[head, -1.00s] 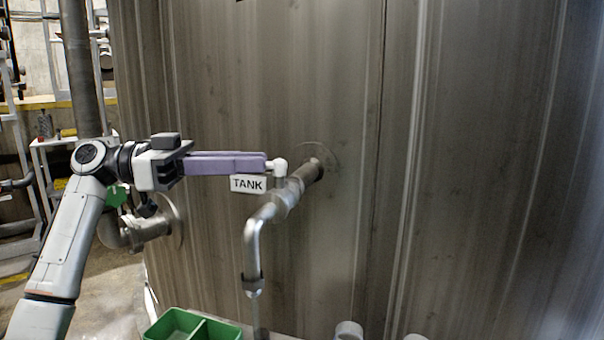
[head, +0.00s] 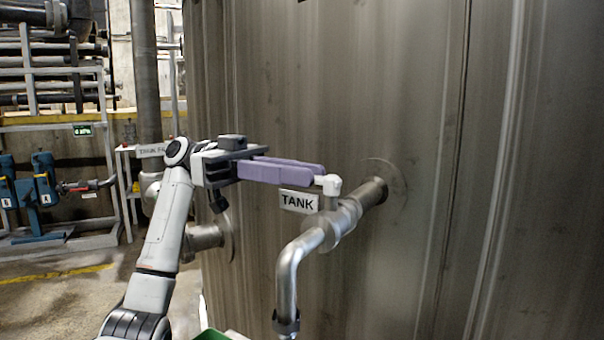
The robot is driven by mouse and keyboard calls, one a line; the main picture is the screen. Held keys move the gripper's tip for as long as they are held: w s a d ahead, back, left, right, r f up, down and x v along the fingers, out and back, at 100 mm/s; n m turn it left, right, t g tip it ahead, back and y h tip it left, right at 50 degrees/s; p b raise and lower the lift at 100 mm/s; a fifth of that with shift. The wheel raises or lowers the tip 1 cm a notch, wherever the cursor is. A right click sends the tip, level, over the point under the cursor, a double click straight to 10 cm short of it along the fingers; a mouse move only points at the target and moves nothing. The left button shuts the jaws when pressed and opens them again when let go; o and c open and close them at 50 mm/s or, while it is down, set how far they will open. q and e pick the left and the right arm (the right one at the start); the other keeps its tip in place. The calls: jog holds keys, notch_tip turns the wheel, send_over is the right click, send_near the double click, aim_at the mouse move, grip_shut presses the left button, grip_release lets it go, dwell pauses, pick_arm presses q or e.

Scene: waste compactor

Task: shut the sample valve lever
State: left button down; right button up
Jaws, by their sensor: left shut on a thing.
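The sample valve (head: 345,215) sits on a metal pipe that comes out of the big steel tank. Its white lever (head: 331,186) stands at the top of the valve and points left, toward my left gripper. My left gripper (head: 314,174), with purple fingers, is shut on the lever; the fingers hide most of the handle. A white "TANK" label (head: 299,201) hangs just below the fingertips. My right gripper is out of view.
The tank wall (head: 490,200) fills the right side. A bent outlet pipe (head: 287,275) runs down from the valve. Another pipe stub (head: 206,236) is behind my left arm. A green container's edge (head: 212,335) shows at the bottom. Blue equipment (head: 45,180) stands far left.

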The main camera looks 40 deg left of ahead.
pick_arm(q)
jog(key=shift+d, duration=0.1)
jog(key=c, duration=1.7)
grip_release()
jog(key=a, duration=0.7)
jog(key=a+p, duration=0.1)
jog(key=a, duration=0.2)
jog(key=shift+s+a, duration=0.15)
jog(key=shift+s, duration=0.25)
